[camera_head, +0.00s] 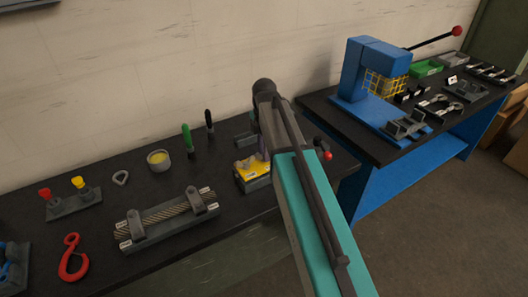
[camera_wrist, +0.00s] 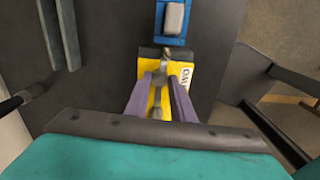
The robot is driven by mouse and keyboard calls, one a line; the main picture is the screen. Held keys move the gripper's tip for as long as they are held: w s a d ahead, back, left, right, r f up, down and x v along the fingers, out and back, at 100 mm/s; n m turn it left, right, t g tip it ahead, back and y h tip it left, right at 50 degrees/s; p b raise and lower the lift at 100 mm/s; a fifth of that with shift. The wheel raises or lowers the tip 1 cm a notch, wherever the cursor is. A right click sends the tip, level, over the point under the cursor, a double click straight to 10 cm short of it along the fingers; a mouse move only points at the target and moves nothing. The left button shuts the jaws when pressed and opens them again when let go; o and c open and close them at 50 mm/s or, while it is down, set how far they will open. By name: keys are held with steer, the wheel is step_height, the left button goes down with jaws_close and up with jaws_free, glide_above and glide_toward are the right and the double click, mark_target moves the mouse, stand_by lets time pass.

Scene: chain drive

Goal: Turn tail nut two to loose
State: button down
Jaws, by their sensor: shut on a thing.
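A yellow block (camera_head: 248,165) with a dark base sits near the front edge of the left bench. In the wrist view the yellow block (camera_wrist: 178,68) carries a white label, only partly readable. My gripper (camera_wrist: 158,82) comes down over it with two purple-grey fingers, one on each side. The fingers are shut on a small grey part (camera_wrist: 157,98) along the block's middle. I take this part for a tail nut, but no number shows on it. My arm and fingers hide much of it, and its turn position cannot be told.
A blue piece with a grey top (camera_wrist: 174,17) stands just beyond the block. A blue press (camera_head: 372,75) stands on the right bench.

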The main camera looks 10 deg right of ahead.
steer(key=n, duration=0.5)
steer(key=shift+s+f+n, duration=0.2)
steer(key=shift+f+n, duration=0.05)
steer(key=shift+n, duration=0.15)
steer(key=c, duration=1.9)
jaws_free()
steer(key=shift+o, duration=0.2)
steer(key=shift+w, duration=0.1)
steer(key=shift+r, duration=0.2)
steer(key=shift+w+r+b, duration=0.15)
steer(key=shift+r+b, duration=0.2)
steer(key=shift+r, duration=0.65)
step_height(320, 180, up, 12)
steer(key=b, duration=0.3)
steer(key=shift+f, duration=0.2)
